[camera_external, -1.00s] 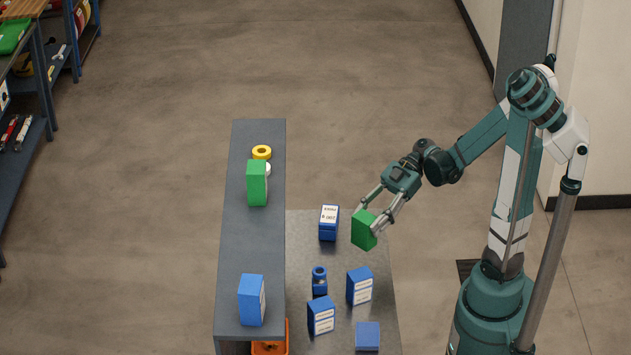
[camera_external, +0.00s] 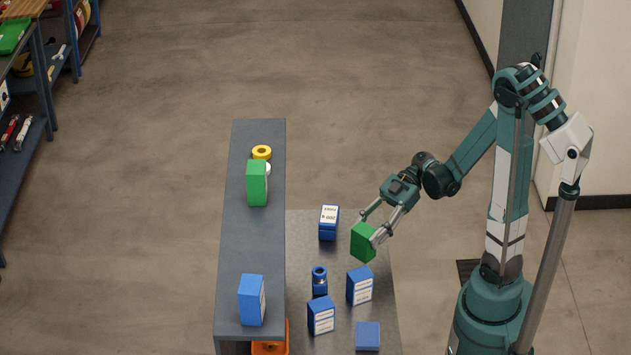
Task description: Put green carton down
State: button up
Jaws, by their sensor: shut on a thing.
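A green carton (camera_external: 361,243) is held between the fingers of my gripper (camera_external: 369,231). It hangs tilted over the grey mat, right of the bench. I cannot tell how high its bottom is or whether it touches the mat. A second green carton (camera_external: 257,183) stands upright on the dark grey bench (camera_external: 245,237), in front of a yellow ring. My gripper is shut on the first carton, with a finger on either side of it.
On the grey mat (camera_external: 384,295) stand blue cartons (camera_external: 328,223), (camera_external: 359,286), (camera_external: 321,316), a blue bottle-like part (camera_external: 319,281) and a low blue box (camera_external: 367,335). A blue carton (camera_external: 251,300) and yellow ring (camera_external: 261,153) are on the bench. An orange bin (camera_external: 270,340) is below.

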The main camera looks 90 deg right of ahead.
jog(key=shift+f, duration=0.35)
jog(key=shift+f+b, duration=0.8)
jog(key=shift+f, duration=1.25)
jog(key=shift+f, duration=0.2)
jog(key=o, duration=0.9)
jog(key=shift+r, duration=0.25)
jog(key=shift+p+v, duration=0.85)
jog(key=shift+v, duration=2.9)
